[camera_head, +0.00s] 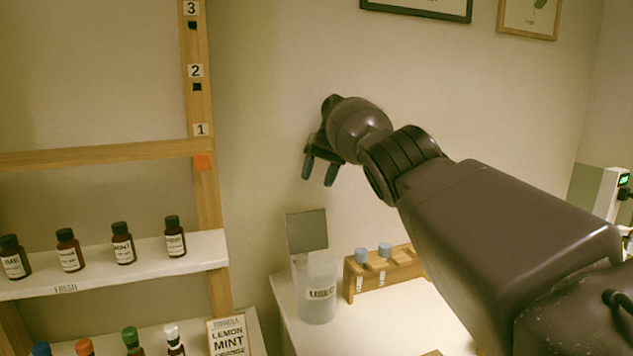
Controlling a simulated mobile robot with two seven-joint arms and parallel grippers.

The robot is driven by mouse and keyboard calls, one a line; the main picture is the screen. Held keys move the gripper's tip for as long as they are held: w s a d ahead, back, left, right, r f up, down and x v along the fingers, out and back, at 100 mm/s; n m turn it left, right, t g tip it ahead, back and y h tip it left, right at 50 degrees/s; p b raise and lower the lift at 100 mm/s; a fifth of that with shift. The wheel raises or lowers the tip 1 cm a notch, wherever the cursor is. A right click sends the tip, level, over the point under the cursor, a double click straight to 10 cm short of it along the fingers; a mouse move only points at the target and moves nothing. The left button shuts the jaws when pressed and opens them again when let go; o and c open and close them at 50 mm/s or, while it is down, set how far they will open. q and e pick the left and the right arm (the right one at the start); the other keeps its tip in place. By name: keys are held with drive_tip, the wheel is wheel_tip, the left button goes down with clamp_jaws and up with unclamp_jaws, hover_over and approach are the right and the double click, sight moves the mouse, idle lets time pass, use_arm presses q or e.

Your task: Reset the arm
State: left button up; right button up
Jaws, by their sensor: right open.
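My right arm reaches in from the lower right and across the picture. Its gripper (320,175) hangs in the air above the white table (365,330), in front of the wall. Its two fingers point down and are apart, with nothing between them. The gripper is clear of the shelf and of the things on the table. My left gripper does not show.
A wooden shelf unit (206,215) at left holds dark bottles (122,245) on its upper board, with coloured-cap bottles below. A clear "USED" jar (318,292) and a wooden vial rack (385,268) stand on the table. A "LEMON MINT" card (228,337) stands beside the shelf.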

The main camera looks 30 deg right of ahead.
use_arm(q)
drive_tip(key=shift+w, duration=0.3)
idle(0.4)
